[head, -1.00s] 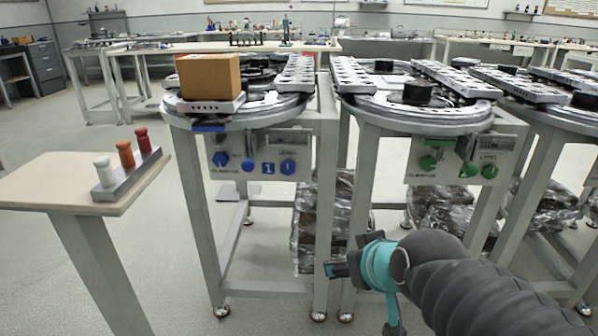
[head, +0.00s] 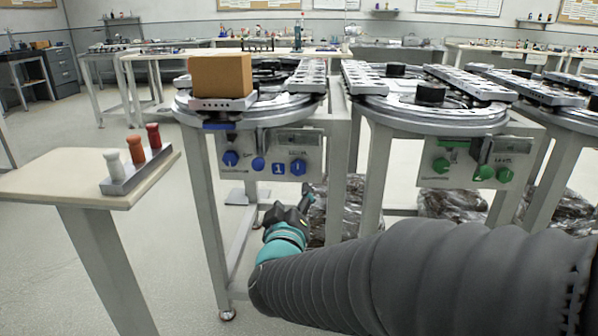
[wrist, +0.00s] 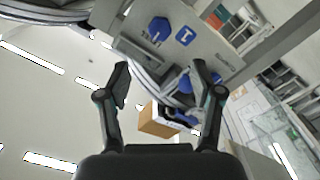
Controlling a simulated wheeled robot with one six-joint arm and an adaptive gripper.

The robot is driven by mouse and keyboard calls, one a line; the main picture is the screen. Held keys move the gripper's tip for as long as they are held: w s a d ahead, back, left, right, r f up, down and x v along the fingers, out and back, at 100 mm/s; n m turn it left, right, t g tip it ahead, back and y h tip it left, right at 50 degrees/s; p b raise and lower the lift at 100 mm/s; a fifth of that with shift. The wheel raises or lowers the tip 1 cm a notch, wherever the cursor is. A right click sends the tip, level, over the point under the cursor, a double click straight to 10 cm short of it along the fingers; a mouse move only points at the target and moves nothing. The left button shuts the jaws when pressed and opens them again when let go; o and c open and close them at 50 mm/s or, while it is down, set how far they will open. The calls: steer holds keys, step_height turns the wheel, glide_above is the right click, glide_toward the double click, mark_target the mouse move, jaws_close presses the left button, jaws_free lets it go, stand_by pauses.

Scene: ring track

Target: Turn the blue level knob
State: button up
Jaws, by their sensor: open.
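The blue level knob (head: 298,167) is hexagonal and sits at the right of the left station's front panel, under a label that seems to read LEVEL. In the wrist view, which is turned nearly upside down, the knob (wrist: 158,28) shows near the top, beyond the fingertips. My gripper (wrist: 161,72) is open and empty, its two fingers apart. In the head view my gripper (head: 298,208) is below the panel and apart from the knob, its fingers hard to make out.
The panel also has another blue knob (head: 231,158), a blue button (head: 258,163) and a blue "1" tile (head: 278,167). A cardboard box (head: 221,75) stands on the ring track above. The right station has green controls (head: 484,173). A side table (head: 70,185) holds three coloured pegs.

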mark_target(298, 171)
steer(key=w, duration=1.3)
steer(key=shift+w+d, duration=0.2)
steer(key=shift+d, duration=0.05)
steer(key=c, duration=1.1)
